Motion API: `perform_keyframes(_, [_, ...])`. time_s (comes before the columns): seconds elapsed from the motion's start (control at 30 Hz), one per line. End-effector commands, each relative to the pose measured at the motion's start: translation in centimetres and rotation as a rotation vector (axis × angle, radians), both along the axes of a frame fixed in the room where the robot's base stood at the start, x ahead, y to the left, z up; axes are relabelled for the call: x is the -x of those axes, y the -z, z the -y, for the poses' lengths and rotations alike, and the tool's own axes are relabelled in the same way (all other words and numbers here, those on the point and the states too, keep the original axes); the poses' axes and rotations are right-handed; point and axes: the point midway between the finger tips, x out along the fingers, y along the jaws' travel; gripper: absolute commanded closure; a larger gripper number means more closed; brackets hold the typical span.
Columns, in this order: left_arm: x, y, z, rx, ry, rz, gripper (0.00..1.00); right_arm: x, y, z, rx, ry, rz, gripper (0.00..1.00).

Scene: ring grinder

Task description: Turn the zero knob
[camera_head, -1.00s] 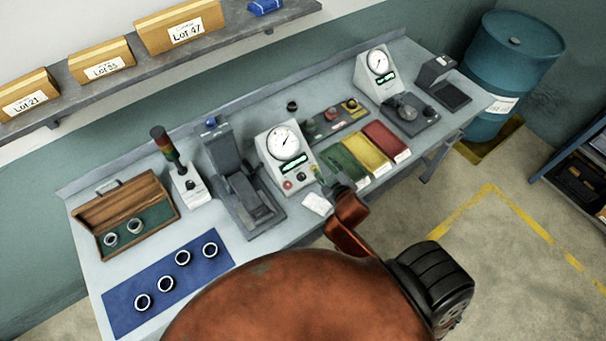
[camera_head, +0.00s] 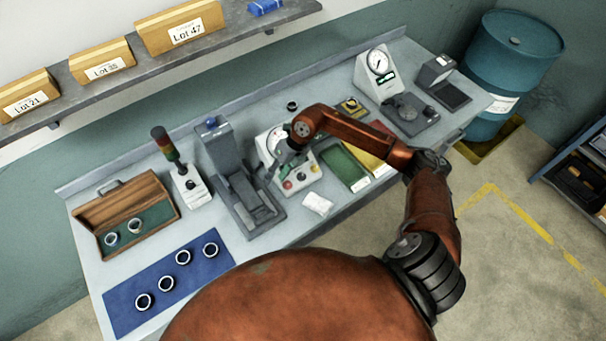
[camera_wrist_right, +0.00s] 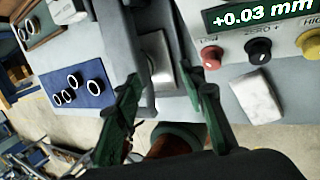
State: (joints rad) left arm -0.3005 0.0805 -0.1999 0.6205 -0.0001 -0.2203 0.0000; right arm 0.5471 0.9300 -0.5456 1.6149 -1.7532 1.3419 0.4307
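The gauge box (camera_head: 303,179) stands mid-bench, its dial partly hidden by my right arm in the head view. In the right wrist view its display (camera_wrist_right: 265,12) reads +0.03 mm. The black zero knob (camera_wrist_right: 258,50) sits on its front, between a red knob (camera_wrist_right: 211,57) marked LOW and a yellow knob (camera_wrist_right: 310,42) marked HIGH. My right gripper (camera_wrist_right: 168,82) is open and empty, its green fingers apart. The fingers are left of the knobs and apart from the zero knob. In the head view the right gripper (camera_head: 275,171) is at the box's left side. My left gripper is not in view.
A grey press-like fixture (camera_head: 240,185) stands close left of the gauge box. A white cloth or paper (camera_head: 318,203) lies in front. A green tray (camera_head: 345,167) is to the right, beneath my arm. A blue mat (camera_head: 128,308) with several rings lies at left.

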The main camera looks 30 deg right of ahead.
Motion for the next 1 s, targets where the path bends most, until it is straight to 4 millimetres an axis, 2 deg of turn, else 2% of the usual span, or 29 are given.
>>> perform_keyframes(0.03, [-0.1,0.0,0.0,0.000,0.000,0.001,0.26,-0.4,0.1,3.1,0.102,0.009,-0.025,0.63])
perform_keyframes(0.1, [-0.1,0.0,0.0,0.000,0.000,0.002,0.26,-0.3,0.2,6.7,0.218,0.024,-0.063,0.63])
perform_keyframes(0.2, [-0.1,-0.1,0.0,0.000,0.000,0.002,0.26,-0.2,0.0,9.9,0.319,0.044,-0.100,0.63])
perform_keyframes(0.27, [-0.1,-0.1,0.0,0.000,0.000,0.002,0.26,-0.1,0.1,10.9,0.349,0.052,-0.113,0.63])
perform_keyframes(0.37, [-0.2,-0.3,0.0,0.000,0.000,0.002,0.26,0.0,0.8,11.3,0.365,0.054,-0.123,0.63])
perform_keyframes(0.73, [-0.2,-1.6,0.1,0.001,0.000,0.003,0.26,0.0,6.2,10.8,0.360,0.054,-0.121,0.63])
perform_keyframes(1.0, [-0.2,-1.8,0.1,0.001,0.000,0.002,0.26,0.0,7.7,10.7,0.361,0.053,-0.119,0.63])
